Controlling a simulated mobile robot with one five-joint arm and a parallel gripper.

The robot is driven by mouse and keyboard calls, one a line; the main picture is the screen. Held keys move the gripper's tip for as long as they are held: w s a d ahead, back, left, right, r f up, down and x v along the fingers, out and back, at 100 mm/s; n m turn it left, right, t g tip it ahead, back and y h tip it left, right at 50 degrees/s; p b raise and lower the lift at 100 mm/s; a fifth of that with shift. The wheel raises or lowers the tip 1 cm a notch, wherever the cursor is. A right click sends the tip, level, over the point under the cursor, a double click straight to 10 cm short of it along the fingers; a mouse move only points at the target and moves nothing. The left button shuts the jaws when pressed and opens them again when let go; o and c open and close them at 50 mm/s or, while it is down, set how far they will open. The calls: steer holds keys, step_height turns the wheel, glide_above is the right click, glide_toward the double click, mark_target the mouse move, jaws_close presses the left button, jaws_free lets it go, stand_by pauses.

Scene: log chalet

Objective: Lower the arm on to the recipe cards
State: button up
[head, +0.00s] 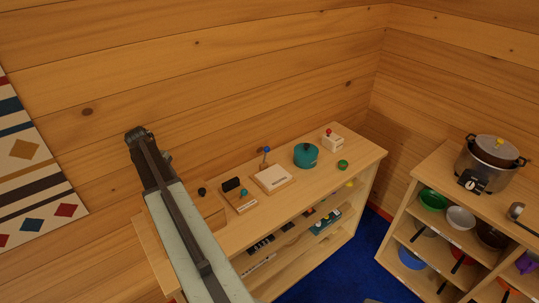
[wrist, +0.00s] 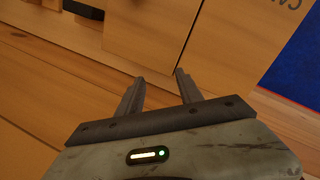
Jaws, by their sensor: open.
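A flat white stack that looks like the recipe cards (head: 272,177) lies on a wooden board on top of the low shelf unit (head: 310,205). My gripper (head: 139,133) is raised high at the left, near the log wall, well apart from the stack. In the wrist view my gripper (wrist: 158,82) has its two fingers spread, with nothing between them. Wooden panels lie beyond the fingers there. I see no cards in the wrist view.
On the shelf top stand a teal pot (head: 306,155), a white box with a red knob (head: 332,141), a green ball (head: 343,164) and a small dark block (head: 231,184). A large pot (head: 488,160) stands on the right unit. Blue carpet (head: 355,262) lies between the units.

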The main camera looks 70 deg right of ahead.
steer(key=s+d+r+g, duration=0.1)
steer(key=s+d, duration=1.2)
steer(key=d, duration=0.3)
steer(key=s+d+g, duration=0.2)
steer(key=s+d, duration=1.1)
steer(key=d, duration=0.3)
steer(key=shift+y, duration=0.3)
steer(key=b+x, duration=0.7)
steer(key=shift+d+f, duration=0.1)
steer(key=shift+f, duration=0.25)
steer(key=shift+r, duration=0.15)
jaws_close()
